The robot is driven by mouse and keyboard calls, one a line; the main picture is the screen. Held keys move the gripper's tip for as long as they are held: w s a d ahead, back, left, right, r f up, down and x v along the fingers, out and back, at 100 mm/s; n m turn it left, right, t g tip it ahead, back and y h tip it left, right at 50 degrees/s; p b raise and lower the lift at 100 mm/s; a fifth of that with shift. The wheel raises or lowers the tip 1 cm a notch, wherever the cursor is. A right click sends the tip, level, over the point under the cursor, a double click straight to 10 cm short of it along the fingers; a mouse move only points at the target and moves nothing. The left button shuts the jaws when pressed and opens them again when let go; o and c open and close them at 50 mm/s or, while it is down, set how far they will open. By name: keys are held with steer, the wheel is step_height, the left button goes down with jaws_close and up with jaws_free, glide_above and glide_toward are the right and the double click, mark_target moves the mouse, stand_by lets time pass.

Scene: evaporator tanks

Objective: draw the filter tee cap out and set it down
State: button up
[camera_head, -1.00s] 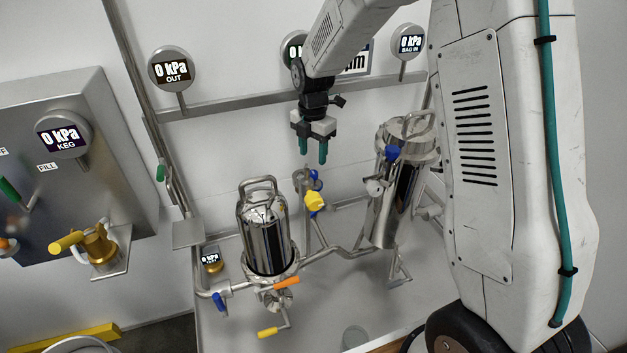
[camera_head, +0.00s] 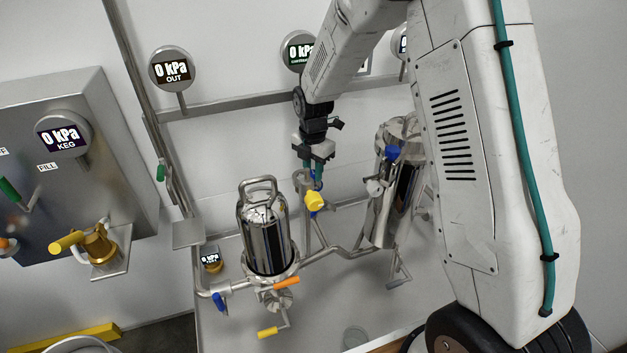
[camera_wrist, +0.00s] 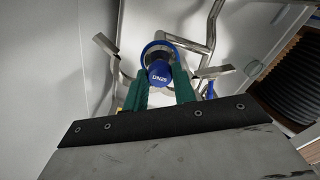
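My gripper (camera_wrist: 160,82) has green fingers, one on each side of the cap, and looks open; whether either fingertip touches the cap is not clear. In the head view my gripper (camera_head: 313,172) points down over the top of the thin pipework between the two steel vessels. There the cap is hidden or too small to make out among my fingers and the blue fittings.
A yellow valve handle (camera_head: 315,201) sits just below my gripper. A steel filter housing (camera_head: 265,232) stands to the left and a tilted steel vessel (camera_head: 395,195) to the right. The wall rail (camera_head: 240,104) runs behind. The grey surface below the pipes looks mostly bare.

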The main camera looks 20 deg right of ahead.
mark_target(313, 172)
jaws_close()
steer(key=shift+r, duration=0.65)
steer(key=shift+r, duration=2.9)
